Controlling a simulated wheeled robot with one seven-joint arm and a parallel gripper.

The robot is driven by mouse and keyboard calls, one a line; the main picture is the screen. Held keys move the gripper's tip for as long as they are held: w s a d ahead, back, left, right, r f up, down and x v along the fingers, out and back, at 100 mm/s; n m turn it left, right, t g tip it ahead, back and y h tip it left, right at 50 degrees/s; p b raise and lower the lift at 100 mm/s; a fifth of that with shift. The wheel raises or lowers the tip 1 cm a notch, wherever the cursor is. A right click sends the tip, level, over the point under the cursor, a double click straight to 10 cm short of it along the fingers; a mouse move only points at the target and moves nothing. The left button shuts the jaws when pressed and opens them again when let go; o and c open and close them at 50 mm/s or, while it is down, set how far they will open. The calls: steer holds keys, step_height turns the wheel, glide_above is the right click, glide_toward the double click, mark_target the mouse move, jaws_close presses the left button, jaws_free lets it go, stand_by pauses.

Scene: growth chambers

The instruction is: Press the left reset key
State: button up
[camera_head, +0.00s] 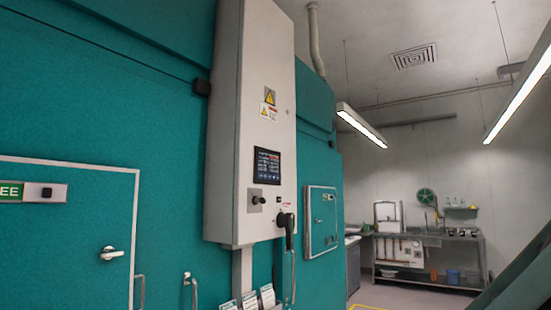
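A tall pale grey control cabinet (222,150) is mounted on the teal chamber wall. Its face turns to the right and carries a dark display screen (267,166). Below the screen are small dark controls: a round knob or button at the left (254,194), a tiny one beside it (262,200) and another to the right (278,199). I cannot read any label, so I cannot tell which is the left reset key. A black handle-like part (286,222) is at the cabinet's lower right. My gripper is not in view.
A white-framed door with a lever handle (112,253) is at the left. A small teal hatch (321,221) is right of the cabinet. Paper holders (267,297) hang below it. A workbench (425,238) stands at the back. A dark slanting shape (520,285) fills the lower right corner.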

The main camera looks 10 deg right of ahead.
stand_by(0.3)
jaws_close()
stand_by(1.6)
